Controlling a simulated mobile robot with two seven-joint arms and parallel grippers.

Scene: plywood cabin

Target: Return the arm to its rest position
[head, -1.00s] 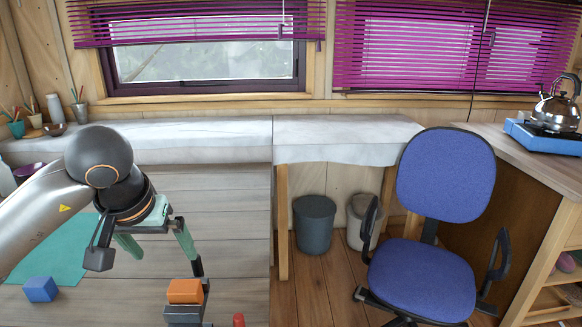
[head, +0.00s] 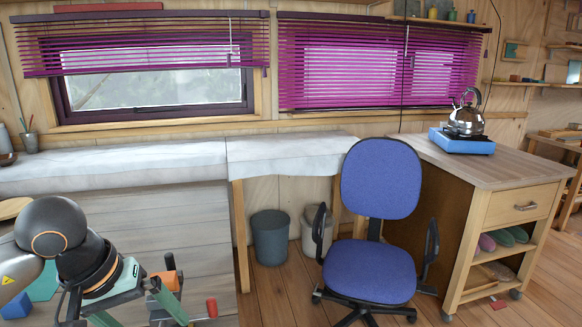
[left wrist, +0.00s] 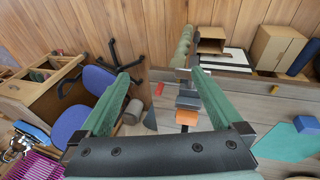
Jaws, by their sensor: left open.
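My left arm comes in at the lower left of the head view. Its gripper (head: 135,310) is low over the grey plank table (head: 190,225), with its green fingers apart and nothing between them. One finger passes in front of the orange block (head: 169,276), partly hiding it. My right gripper is in neither view.
A red piece (head: 211,307) stands near the orange block. A blue cube (head: 16,306) and a teal mat (head: 46,283) lie at the left. A blue office chair (head: 372,272), a grey bin (head: 271,237) and a wooden cabinet (head: 508,215) with a kettle (head: 467,117) stand to the right.

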